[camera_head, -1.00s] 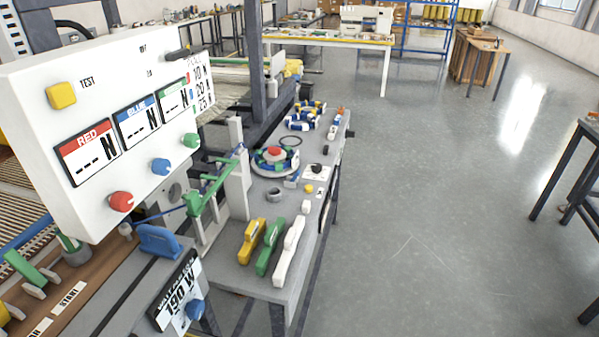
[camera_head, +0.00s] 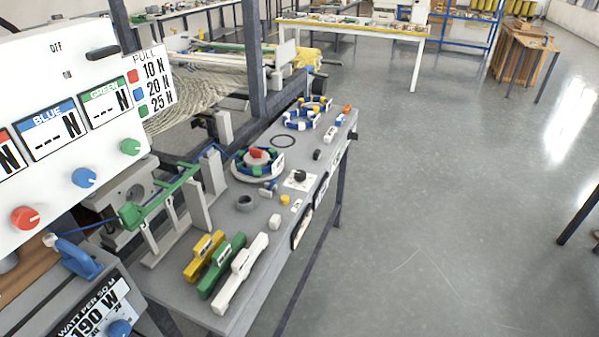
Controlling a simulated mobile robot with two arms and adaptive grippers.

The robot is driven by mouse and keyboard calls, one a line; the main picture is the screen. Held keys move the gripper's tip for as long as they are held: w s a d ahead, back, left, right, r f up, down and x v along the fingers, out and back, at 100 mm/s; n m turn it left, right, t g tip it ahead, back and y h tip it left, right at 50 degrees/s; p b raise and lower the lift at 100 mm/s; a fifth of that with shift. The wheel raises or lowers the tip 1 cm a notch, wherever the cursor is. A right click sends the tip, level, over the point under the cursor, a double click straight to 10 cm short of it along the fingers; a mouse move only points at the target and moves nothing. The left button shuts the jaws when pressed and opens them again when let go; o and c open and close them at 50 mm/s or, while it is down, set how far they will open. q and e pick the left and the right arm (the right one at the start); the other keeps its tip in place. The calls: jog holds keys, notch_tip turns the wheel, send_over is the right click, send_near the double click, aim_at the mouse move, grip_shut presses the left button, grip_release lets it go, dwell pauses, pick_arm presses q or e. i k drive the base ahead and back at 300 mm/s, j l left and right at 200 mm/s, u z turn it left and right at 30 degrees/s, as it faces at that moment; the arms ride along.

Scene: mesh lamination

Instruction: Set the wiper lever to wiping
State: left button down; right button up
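No part carries a readable wiper label, so I cannot tell which is the wiper lever. A blue handle (camera_head: 80,258) stands on the grey housing at lower left, beside the watt display (camera_head: 95,310). A green bar (camera_head: 160,196) on pale uprights stands at the left of the grey bench. A dark lever (camera_head: 103,52) sits on the white control panel (camera_head: 65,180) near the OFF marking. Neither of my grippers is in view.
The grey bench (camera_head: 262,228) holds yellow (camera_head: 204,256), green (camera_head: 222,265) and white (camera_head: 240,273) tools, a round stand (camera_head: 257,165) and small parts. A dark post (camera_head: 255,70) rises behind it. The floor (camera_head: 430,200) to the right is clear.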

aim_at(272, 182)
jog(key=i+l+u, duration=0.1)
jog(key=l, duration=0.35)
jog(key=i+l+u, duration=0.1)
jog(key=l, duration=0.35)
jog(key=i+l+u, duration=0.1)
jog(key=i+l, duration=0.15)
jog(key=l, duration=0.2)
jog(key=i+l+u, duration=0.1)
jog(key=l, duration=0.4)
jog(key=i+l+u, duration=0.1)
jog(key=l, duration=0.35)
